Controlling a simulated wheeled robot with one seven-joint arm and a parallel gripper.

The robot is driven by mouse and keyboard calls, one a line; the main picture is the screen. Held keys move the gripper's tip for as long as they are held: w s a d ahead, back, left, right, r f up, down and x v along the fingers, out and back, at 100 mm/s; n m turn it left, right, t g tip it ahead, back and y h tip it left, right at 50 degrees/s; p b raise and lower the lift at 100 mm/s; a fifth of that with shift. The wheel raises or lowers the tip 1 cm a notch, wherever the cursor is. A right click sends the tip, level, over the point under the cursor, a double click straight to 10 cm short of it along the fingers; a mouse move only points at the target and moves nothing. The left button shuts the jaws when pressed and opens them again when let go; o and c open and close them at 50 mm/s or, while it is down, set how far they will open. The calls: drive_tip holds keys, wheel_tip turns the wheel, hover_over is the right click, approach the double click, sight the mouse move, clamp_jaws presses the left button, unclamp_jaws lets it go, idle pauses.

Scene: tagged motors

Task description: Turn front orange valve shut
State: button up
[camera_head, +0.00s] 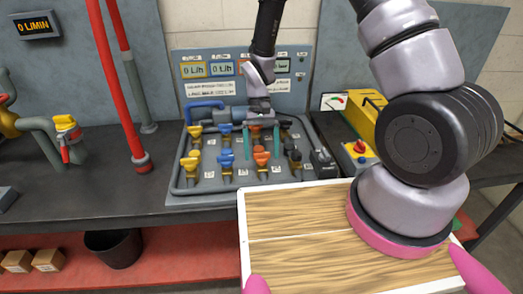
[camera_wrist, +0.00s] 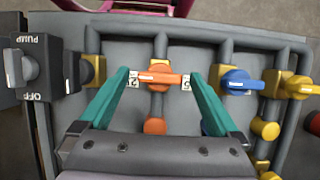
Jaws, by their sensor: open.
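The front orange valve (camera_head: 262,158) is in the front row of the valve board (camera_head: 185,190), between a blue valve and a black one. In the wrist view its orange handle (camera_wrist: 157,79) lies left to right, across a grey pipe running up and down. My gripper (camera_head: 261,143) points down over the board. In the wrist view its two teal fingers (camera_wrist: 159,77) are spread wide, with their tips beside the two ends of the handle. Whether they touch it I cannot tell. Another orange valve (camera_wrist: 154,126) is partly hidden by my gripper.
A blue valve (camera_wrist: 240,82) and a yellow valve (camera_wrist: 300,87) stand to the right in the wrist view, and a pump switch (camera_wrist: 25,68) to the left. A display panel (camera_head: 245,80) stands behind the board. A wood-topped surface (camera_head: 290,215) fills the foreground.

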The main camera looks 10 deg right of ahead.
drive_tip(key=v, duration=1)
drive_tip(key=shift+r, duration=0.35)
drive_tip(key=shift+w+r, duration=0.1)
drive_tip(key=shift+w, duration=0.05)
drive_tip(key=s+d+r+m+t+y, duration=0.1)
drive_tip(key=s+d+r+t, duration=0.2)
drive_tip(key=r, duration=0.6)
drive_tip(key=s+d+r+m+t, duration=0.1)
drive_tip(key=d+r+t, duration=0.1)
drive_tip(key=d+r, duration=0.45)
drive_tip(key=s+d+r+m+t+y, duration=0.1)
drive_tip(key=s+d+r+t, duration=0.15)
drive_tip(key=r, duration=0.75)
drive_tip(key=s+d+r+m+t, duration=0.1)
drive_tip(key=s+d+r+t, duration=0.3)
drive_tip(key=s+d+r, duration=0.1)
drive_tip(key=shift+s+r, duration=0.3)
drive_tip(key=shift+s, duration=0.55)
